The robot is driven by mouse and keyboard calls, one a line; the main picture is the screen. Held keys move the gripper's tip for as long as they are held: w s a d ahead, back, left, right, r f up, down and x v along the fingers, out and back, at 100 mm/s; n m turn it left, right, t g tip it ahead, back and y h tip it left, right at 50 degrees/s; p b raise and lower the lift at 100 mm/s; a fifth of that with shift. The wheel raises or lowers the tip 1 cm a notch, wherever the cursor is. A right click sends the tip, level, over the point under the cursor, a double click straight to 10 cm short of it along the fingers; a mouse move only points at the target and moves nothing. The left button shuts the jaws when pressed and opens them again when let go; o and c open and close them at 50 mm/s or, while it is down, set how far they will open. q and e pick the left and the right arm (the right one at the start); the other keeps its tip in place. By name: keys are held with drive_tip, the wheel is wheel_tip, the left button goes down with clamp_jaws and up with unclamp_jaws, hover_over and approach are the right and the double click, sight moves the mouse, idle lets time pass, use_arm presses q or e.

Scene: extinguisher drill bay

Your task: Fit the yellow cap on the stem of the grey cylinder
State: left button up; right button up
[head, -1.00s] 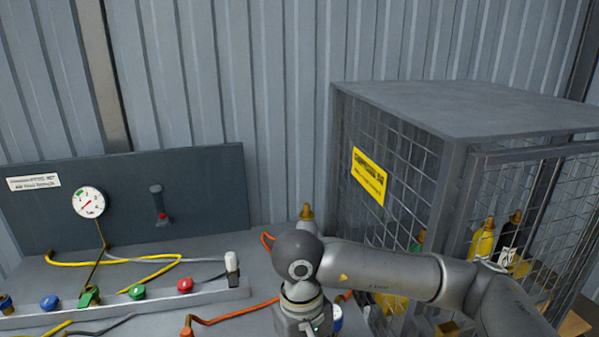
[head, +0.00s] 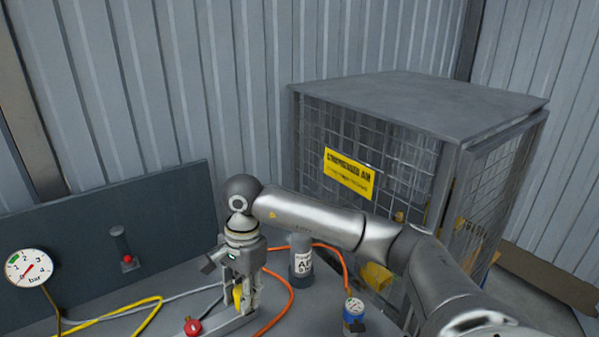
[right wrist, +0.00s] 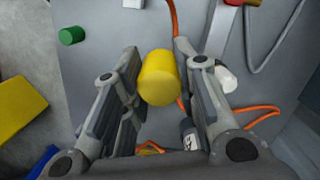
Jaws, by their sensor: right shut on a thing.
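My right gripper (head: 240,294) is shut on the yellow cap (head: 238,297), above the bench near the end of the rail. In the right wrist view the cap (right wrist: 160,78) sits between the two fingers. The grey cylinder (head: 302,262), with a white label, stands upright on the bench, right of the gripper in the head view and apart from it. Its stem is hidden behind my right forearm. My left gripper is not in view.
A blue cylinder (head: 354,318) stands at the bench's front right. An orange hose (head: 289,292) loops around the grey cylinder. A red knob (head: 193,327) is on the rail left of the gripper. A wire-mesh cage (head: 420,105) stands behind on the right. A pressure gauge (head: 28,267) is at left.

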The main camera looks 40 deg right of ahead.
drive_tip(key=w+d+r+m+h+p, duration=0.1)
drive_tip(key=w+d+r+m+p, duration=0.2)
drive_tip(key=d+m, duration=0.5)
drive_tip(key=w+d+r+m+h+p, duration=0.1)
drive_tip(key=w+d+r+m+p, duration=0.2)
drive_tip(key=m, duration=1.2)
drive_tip(key=w+d+r+m+t+h+p, duration=0.1)
drive_tip(key=w+d+r+m+p, duration=0.2)
drive_tip(key=d+r+m+p, duration=0.2)
drive_tip(key=shift+w+d+r+m+p, duration=0.1)
drive_tip(key=shift+d+m+p, duration=0.5)
drive_tip(key=shift+d+m, duration=0.65)
drive_tip(key=shift+w+d+r+m+p, duration=0.15)
drive_tip(key=shift+d+m+p, duration=0.6)
drive_tip(key=shift+d, duration=0.9)
drive_tip(key=shift+w+d+r+m+p, duration=0.1)
drive_tip(key=shift+d+m+p, duration=0.35)
drive_tip(key=shift+d+m, duration=0.9)
drive_tip(key=shift+d+f+m+h, duration=0.15)
drive_tip(key=shift+d+m+h, duration=0.1)
drive_tip(key=shift+d+h, duration=0.1)
use_arm(q)
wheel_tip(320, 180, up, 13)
drive_tip(key=b, duration=0.2)
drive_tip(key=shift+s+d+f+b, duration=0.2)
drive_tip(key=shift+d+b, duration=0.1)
drive_tip(key=shift+b, duration=0.1)
use_arm(e)
drive_tip(key=shift+f, duration=1.85)
